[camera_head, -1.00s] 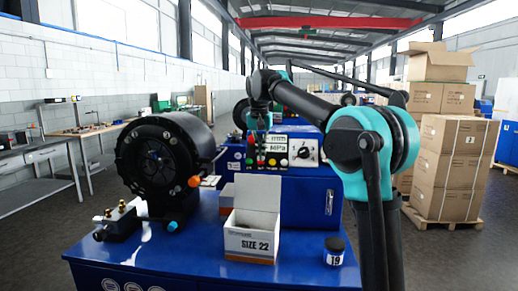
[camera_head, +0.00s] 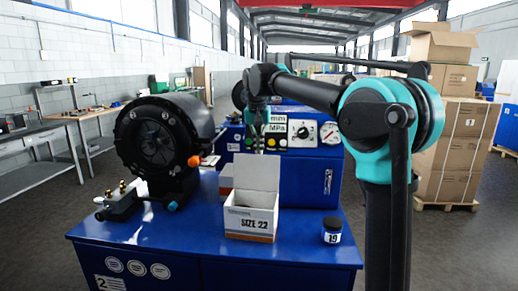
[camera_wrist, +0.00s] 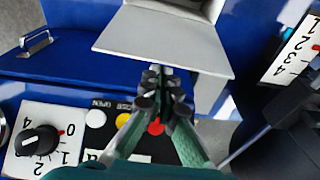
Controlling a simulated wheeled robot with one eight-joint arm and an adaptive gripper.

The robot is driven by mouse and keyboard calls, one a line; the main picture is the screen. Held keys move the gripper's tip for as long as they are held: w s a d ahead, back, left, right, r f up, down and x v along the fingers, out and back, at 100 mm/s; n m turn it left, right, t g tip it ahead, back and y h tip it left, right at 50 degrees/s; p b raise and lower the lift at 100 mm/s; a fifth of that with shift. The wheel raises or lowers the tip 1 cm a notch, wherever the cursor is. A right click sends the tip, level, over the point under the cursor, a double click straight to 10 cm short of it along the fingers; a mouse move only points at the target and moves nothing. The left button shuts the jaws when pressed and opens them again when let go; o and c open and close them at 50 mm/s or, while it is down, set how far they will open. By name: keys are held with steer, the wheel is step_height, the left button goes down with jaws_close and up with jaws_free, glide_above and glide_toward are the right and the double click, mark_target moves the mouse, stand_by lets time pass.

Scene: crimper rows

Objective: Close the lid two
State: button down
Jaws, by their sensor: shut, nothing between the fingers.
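The white box marked SIZE 22 (camera_head: 250,218) stands open on the blue cabinet top. Its lid (camera_head: 256,174) stands up along the box's rear edge. My gripper (camera_head: 258,147) hangs down just behind the lid in the head view, its tips hard to make out against the control panel. In the wrist view, the lid shows as a pale flap (camera_wrist: 165,40) with part of the box's opening beyond it. My gripper's fingers (camera_wrist: 160,75) are together and empty at the flap's near edge. I cannot tell whether they touch it.
A black crimping head (camera_head: 160,145) stands left of the box, and a dark jar marked 19 (camera_head: 332,230) stands to its right. A panel with knobs and buttons (camera_head: 290,132) is behind. The cabinet top in front is mostly clear.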

steer(key=shift+s, duration=0.1)
steer(key=shift+s+a+r+t, duration=0.1)
steer(key=shift+s+t, duration=0.3)
steer(key=shift+s, duration=0.2)
steer(key=shift+s+a+r+t, duration=0.1)
steer(key=shift+s+t, duration=0.3)
steer(key=shift+s, duration=0.15)
steer(key=s+a+f+t+h, duration=0.1)
steer(key=s+f+t, duration=0.2)
steer(key=s+t, duration=0.35)
steer(key=s+a+f+t, duration=0.1)
steer(key=s+f+t, duration=0.2)
steer(key=s+t, duration=0.3)
steer(key=s+f+t, duration=0.1)
steer(key=s+f, duration=0.3)
steer(key=f, duration=0.5)
steer(key=shift+s+d+f+h, duration=0.15)
steer(key=shift+s+h, duration=0.15)
